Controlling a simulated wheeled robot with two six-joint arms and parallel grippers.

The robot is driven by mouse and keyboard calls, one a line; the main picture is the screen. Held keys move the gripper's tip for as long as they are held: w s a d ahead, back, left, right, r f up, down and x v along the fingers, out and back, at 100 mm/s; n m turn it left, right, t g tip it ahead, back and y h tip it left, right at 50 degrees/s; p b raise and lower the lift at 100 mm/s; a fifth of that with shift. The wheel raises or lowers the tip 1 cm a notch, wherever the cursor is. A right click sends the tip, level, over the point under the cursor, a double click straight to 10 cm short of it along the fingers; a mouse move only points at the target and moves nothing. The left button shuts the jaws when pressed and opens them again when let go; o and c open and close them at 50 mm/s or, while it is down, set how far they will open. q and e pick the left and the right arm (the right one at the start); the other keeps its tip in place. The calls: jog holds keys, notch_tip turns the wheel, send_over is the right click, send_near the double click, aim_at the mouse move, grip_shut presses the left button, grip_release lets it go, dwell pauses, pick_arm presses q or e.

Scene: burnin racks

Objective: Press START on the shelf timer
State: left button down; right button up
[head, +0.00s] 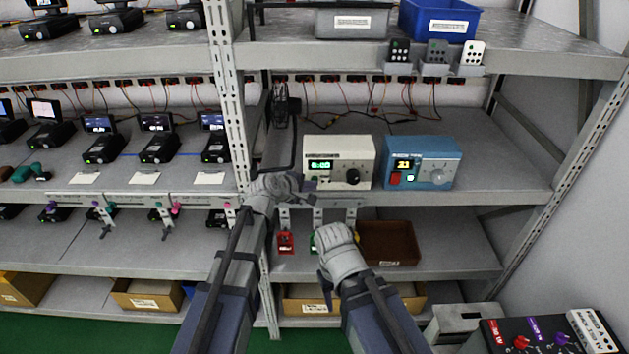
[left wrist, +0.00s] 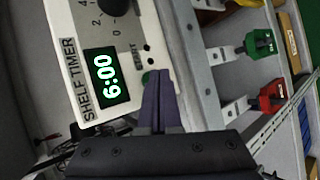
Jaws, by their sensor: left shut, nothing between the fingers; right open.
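The shelf timer (head: 338,148) is a cream box on the middle shelf with a lit green display and a black dial. In the left wrist view the shelf timer (left wrist: 88,22) reads 6:00, and the word START stands above a green button (left wrist: 147,77) partly hidden by my fingertips. My left gripper (head: 312,185) is shut and empty at the timer's lower left front. In the left wrist view the shut left fingertips (left wrist: 160,76) are at the button's edge; I cannot tell whether they touch it. My right gripper (head: 324,278) is open, lower down, before the lower shelf.
A blue box with a dial and red switch (head: 422,178) stands right of the timer. Red (head: 286,242) and green tags hang below the shelf edge. A brown tray (head: 390,243) sits on the lower shelf. A rack post (head: 229,110) stands left.

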pick_arm(q)
jog(key=shift+w, duration=0.4)
dwell(0.3)
jog(key=shift+s, duration=0.85)
jog(key=s, duration=0.5)
dwell(0.4)
dwell(0.6)
